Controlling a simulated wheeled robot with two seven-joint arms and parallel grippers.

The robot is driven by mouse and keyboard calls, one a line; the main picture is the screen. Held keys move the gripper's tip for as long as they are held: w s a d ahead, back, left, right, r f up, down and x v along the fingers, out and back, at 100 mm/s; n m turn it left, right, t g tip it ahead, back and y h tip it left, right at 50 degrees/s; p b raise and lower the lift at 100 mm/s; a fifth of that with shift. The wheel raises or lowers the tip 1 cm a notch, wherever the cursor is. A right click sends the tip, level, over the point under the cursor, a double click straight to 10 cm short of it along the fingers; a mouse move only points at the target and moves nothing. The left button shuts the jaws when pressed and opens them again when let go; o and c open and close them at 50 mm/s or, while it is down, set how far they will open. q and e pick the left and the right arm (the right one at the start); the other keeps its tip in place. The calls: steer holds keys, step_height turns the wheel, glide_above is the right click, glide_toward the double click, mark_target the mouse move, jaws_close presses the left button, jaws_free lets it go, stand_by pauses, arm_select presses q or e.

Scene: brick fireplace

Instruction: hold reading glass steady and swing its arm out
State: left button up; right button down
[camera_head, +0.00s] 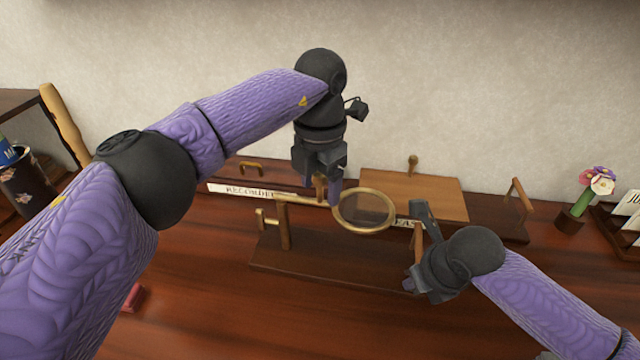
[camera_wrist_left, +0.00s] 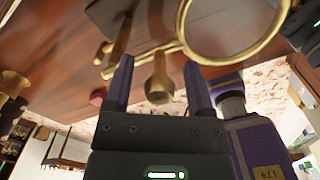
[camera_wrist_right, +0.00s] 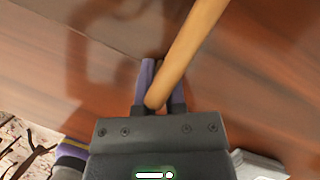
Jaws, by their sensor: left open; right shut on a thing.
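The reading glass is a round lens in a brass ring (camera_head: 364,210) on a brass arm above a dark wooden base (camera_head: 335,272). A post (camera_head: 284,225) stands at the base's left. My right gripper (camera_head: 418,250) is shut on a light wooden post at the base's right end; this post (camera_wrist_right: 192,45) runs between its fingers in the right wrist view. My left gripper (camera_head: 321,190) is open, pointing down just left of the ring. In the left wrist view a brass knob (camera_wrist_left: 158,88) lies between its spread fingers, with the ring (camera_wrist_left: 235,35) beyond. Contact with the knob cannot be told.
Behind stand a wooden board with a knob (camera_head: 415,187) and a labelled strip (camera_head: 240,190). A flower pot (camera_head: 571,218) is at the right, a dark cup (camera_head: 25,188) at the far left. A red object (camera_head: 133,297) lies front left. The front middle is clear.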

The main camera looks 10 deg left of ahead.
arm_select(q)
steer(key=shift+f, duration=0.35)
jaws_close()
stand_by(1.2)
